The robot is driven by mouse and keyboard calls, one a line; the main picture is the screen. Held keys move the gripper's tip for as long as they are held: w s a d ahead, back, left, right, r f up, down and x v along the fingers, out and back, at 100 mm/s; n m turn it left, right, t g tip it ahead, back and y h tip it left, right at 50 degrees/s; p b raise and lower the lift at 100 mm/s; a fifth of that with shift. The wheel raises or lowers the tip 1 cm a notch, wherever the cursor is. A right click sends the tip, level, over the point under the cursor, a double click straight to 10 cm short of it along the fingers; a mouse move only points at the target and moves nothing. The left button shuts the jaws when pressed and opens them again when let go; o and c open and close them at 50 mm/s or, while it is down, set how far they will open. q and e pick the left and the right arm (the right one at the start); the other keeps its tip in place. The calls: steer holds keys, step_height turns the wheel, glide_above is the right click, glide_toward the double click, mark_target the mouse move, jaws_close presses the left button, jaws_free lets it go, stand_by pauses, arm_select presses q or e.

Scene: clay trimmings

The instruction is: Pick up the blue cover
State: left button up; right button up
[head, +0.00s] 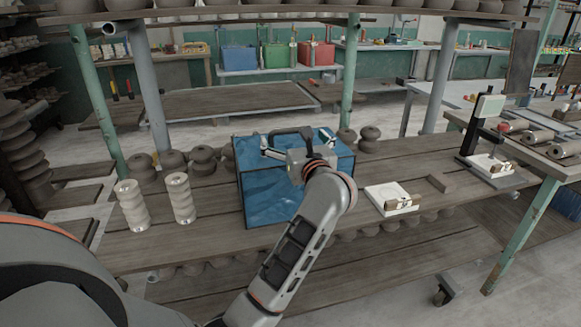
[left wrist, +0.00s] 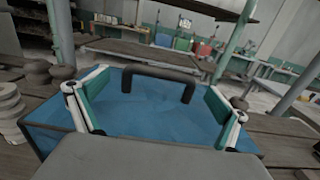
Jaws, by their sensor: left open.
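The blue cover (head: 265,197) is a box-shaped, dark-edged piece standing on the wooden table (head: 215,240). A dark arched handle (head: 283,132) rises from its top. My left gripper (head: 296,142) is over the top of the cover with its two fingers spread, one to either side of the handle. In the left wrist view the blue top (left wrist: 150,122) lies below the open fingers. The handle (left wrist: 160,71) stands ahead between the fingertips, with space on both sides and nothing gripped. My wrist hides part of the cover in the head view. My right gripper is out of view.
Two pale ribbed cylinders (head: 181,199) stand left of the cover. Dark clay pots (head: 203,160) sit along the table's back edge, near a post. A white plate with a small block (head: 390,199) lies to the right. A shelf of pots hangs above.

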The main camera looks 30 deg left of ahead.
mark_target(291, 133)
arm_select(q)
steer(key=x, duration=0.2)
steer(key=shift+w+a, duration=0.2)
steer(key=shift+w, duration=0.1)
steer(key=shift+w+a+f, duration=0.1)
steer(key=shift+w+a, duration=0.15)
steer(key=shift+a, duration=0.05)
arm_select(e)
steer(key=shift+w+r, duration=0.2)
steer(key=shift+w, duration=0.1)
arm_select(q)
steer(key=c, duration=1.7)
